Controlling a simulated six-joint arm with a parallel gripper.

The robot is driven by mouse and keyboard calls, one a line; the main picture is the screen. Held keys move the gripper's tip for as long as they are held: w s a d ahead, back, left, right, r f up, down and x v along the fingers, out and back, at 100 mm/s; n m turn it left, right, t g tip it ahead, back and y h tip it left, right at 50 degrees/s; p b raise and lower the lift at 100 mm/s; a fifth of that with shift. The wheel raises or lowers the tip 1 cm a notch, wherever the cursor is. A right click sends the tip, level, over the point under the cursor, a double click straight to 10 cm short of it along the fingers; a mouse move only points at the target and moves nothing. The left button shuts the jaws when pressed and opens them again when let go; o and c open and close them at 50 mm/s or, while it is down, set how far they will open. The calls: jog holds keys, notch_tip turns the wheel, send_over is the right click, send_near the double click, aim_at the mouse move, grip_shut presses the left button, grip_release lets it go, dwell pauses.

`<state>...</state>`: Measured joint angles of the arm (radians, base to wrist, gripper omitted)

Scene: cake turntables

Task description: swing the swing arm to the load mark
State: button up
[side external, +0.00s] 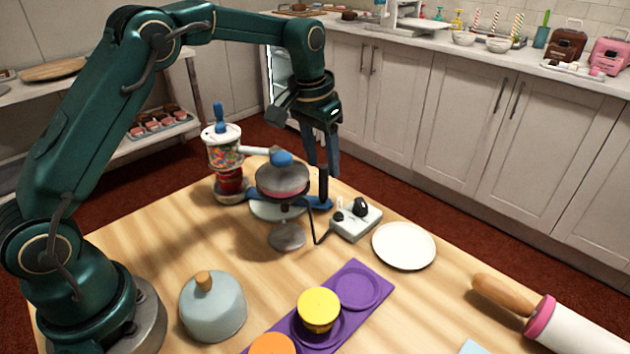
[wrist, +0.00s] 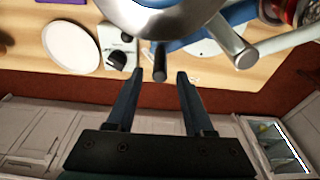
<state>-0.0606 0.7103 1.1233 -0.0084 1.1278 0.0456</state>
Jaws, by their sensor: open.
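A turntable stand (side external: 286,237) carries a pink cake layer with a grey dome (side external: 282,174) above it. A blue arm, which looks like the swing arm (side external: 318,203), sticks out at its right with an upright black handle (side external: 323,186). In the wrist view the dome (wrist: 165,18) fills the top, and the black handle (wrist: 160,64) shows just beyond the gap between my fingertips. My gripper (side external: 324,168) is open and empty, fingers pointing down behind the handle; I cannot tell if they touch it. I cannot make out a load mark.
A candy jar dispenser (side external: 225,157) stands left of the turntable. A control box (side external: 356,221) with a black knob and a white plate (side external: 404,246) lie to its right. A blue-grey dome (side external: 213,306) and a purple tray (side external: 372,275) with cakes are in front.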

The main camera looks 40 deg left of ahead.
jog(key=shift+f, duration=0.5)
grip_shut()
jog(key=shift+w+a+r, duration=0.1)
jog(key=shift+w+a, duration=0.9)
jog(key=shift+w, duration=0.1)
